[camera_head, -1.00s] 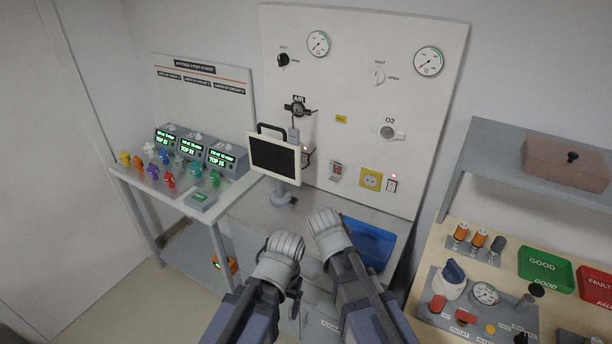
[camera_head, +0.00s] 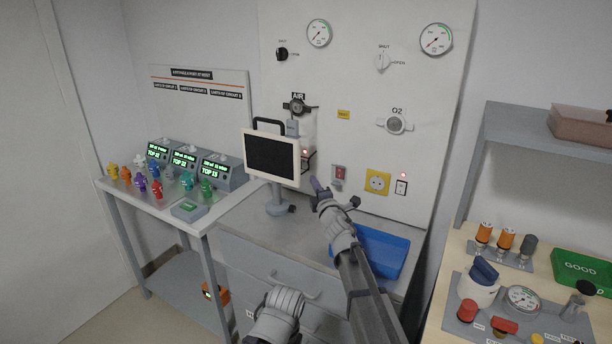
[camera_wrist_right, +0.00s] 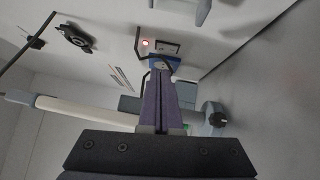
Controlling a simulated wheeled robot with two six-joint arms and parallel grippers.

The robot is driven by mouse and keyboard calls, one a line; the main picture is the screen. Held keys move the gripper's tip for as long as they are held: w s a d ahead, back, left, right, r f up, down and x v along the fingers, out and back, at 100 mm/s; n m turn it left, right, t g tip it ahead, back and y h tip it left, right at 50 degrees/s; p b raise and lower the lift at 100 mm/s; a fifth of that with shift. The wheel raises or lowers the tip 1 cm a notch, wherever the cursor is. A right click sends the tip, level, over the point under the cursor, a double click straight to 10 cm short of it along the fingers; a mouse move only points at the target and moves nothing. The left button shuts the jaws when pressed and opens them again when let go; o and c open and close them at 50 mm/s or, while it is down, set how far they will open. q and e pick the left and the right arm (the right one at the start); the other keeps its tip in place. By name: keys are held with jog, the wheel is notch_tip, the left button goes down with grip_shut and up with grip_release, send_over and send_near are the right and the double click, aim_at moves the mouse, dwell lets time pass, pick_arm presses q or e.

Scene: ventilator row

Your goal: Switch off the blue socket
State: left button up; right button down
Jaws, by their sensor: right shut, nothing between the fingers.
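The blue socket (camera_wrist_right: 157,62) shows in part in the right wrist view, just beyond my fingertips, which cover some of it. Beside it is a wall switch (camera_wrist_right: 166,47) with a lit red lamp (camera_wrist_right: 145,43). In the head view the monitor hides the socket, but its lit lamp (camera_head: 305,152) shows at the monitor's right edge. My right gripper (camera_head: 317,185) is shut and empty, right of the monitor and pointing at the wall panel. Its closed fingers (camera_wrist_right: 160,90) fill the middle of the wrist view. I cannot tell whether they touch anything. My left gripper is out of view.
The monitor (camera_head: 270,157) on its stand is close left of my right gripper. A blue tray (camera_head: 390,250) lies below.

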jog(key=shift+w, duration=0.1)
dwell(0.3)
pick_arm(q)
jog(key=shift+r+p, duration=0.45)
jog(key=shift+p, duration=0.05)
pick_arm(e)
jog(key=x, duration=1)
jog(key=shift+w+d+r, duration=0.15)
jog(key=shift+w+r, duration=0.05)
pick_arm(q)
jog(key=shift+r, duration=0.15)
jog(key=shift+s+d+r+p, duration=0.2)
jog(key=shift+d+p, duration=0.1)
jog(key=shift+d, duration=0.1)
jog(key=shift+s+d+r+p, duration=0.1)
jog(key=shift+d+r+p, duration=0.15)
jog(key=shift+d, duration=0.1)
pick_arm(e)
send_near(304, 160)
jog(key=s, duration=0.1)
jog(key=s+r, duration=0.1)
jog(key=s+d, duration=0.1)
jog(key=shift+s+r, duration=0.2)
jog(key=shift+s, duration=0.05)
